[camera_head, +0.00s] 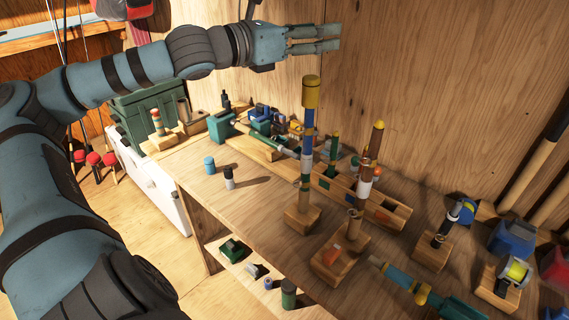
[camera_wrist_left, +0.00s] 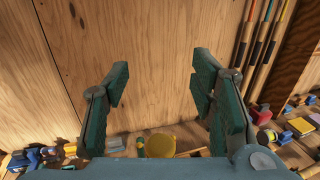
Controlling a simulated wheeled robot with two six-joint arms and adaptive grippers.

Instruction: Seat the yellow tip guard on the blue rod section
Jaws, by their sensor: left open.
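The yellow tip guard (camera_head: 311,93) sits on the top end of the blue rod section (camera_head: 307,146), which stands upright in a wooden block (camera_head: 302,217) on the bench. How deep the guard sits cannot be told. My left gripper (camera_head: 338,38) is open and empty, above the guard. The left wrist view shows its two spread fingers (camera_wrist_left: 160,85) with nothing between them. The guard (camera_wrist_left: 160,146) shows there from above, low in the picture and beyond the palm edge. My right gripper is not in view.
A second upright rod (camera_head: 367,175) in a wooden block stands close to the right. A blue and yellow piece (camera_head: 400,277) lies at the front right. Small jars (camera_head: 209,165) stand left on the bench (camera_head: 240,215). The wooden wall (camera_head: 430,90) rises behind.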

